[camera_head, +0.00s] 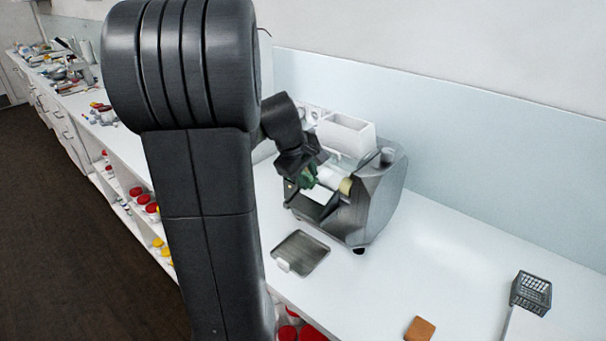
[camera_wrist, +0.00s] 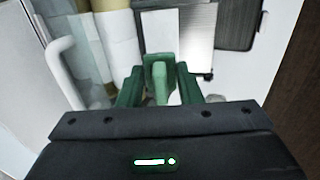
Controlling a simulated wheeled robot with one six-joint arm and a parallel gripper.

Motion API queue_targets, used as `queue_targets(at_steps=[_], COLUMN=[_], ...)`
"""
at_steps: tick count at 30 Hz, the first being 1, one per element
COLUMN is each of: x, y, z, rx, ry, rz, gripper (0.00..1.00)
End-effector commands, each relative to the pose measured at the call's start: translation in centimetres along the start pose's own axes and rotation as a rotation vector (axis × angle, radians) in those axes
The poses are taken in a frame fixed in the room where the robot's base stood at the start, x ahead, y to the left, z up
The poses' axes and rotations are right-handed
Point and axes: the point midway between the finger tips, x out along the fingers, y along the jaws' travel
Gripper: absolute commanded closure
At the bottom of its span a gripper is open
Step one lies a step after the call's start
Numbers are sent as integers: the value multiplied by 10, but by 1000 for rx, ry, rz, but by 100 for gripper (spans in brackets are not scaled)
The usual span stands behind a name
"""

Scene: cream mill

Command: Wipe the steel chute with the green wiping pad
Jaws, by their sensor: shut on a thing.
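My gripper (camera_wrist: 158,84) has green fingers, which are shut on the handle of the green wiping pad (camera_wrist: 155,66) in the wrist view. In the head view my gripper (camera_head: 307,177) is at the front of the grey mill, and the pad is mostly hidden there. The steel chute (camera_wrist: 198,42) lies just beyond the pad in the wrist view, with a plain white patch (camera_wrist: 160,30) on its left part. The chute also shows as a dark slope (camera_head: 308,209) below my gripper in the head view. I cannot tell whether the pad touches it.
The mill (camera_head: 375,205) has pale rollers (camera_head: 335,180) and a white hopper (camera_head: 345,134). A steel tray (camera_head: 301,254) lies in front of it. A brown block (camera_head: 420,328) and a dark wire basket (camera_head: 531,293) stand at the right. The counter between is clear.

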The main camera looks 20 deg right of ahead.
Motion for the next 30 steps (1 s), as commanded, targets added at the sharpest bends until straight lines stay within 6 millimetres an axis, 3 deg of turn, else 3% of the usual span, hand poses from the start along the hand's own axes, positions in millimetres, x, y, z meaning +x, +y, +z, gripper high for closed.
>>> queue_targets(at_steps=[5, 16, 30], x=[26, 22, 20], y=[-2, -43, -48], z=[0, -1, 0], rx=[0, -2, 0], ry=[0, 2, 0], rz=[0, 1, 0], gripper=[86, 86, 86])
